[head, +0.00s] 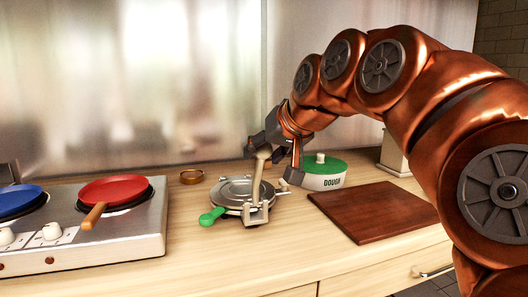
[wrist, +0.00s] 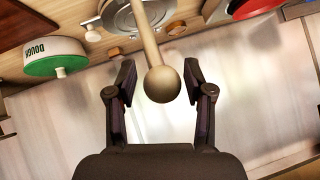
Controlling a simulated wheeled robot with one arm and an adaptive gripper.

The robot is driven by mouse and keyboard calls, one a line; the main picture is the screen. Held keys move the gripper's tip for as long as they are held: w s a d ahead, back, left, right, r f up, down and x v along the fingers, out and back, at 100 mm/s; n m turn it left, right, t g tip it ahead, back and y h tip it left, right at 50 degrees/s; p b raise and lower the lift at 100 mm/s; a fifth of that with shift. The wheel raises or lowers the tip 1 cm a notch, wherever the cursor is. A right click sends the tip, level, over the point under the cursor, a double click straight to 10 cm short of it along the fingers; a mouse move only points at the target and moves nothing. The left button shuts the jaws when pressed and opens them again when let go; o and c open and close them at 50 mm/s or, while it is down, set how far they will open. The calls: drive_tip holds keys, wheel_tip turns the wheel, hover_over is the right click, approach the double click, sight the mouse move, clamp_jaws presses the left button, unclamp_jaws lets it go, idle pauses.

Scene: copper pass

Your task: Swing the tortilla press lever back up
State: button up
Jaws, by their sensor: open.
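The tortilla press (head: 238,189) is a round metal press on the counter, with a green handle at its front left. Its pale lever (head: 258,178) stands near upright from the bracket at the press's front right. My gripper (head: 262,148) is at the lever's top in the head view, where its fingers partly hide each other. In the wrist view my gripper (wrist: 160,75) is open, with one finger on each side of the lever (wrist: 149,40). The round knob (wrist: 162,84) lies between the fingers, with a visible gap on both sides.
A dough tub (head: 324,172) with a green lid and a brown board (head: 372,210) lie right of the press. A stove (head: 95,240) with a red pan (head: 114,189) and a blue pan (head: 18,199) stands left. A small brass ring (head: 191,176) lies behind.

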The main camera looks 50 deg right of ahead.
drive_tip(key=shift+o, duration=0.5)
drive_tip(key=shift+r, duration=0.1)
drive_tip(key=shift+r, duration=4.95)
drive_tip(key=shift+a, duration=0.15)
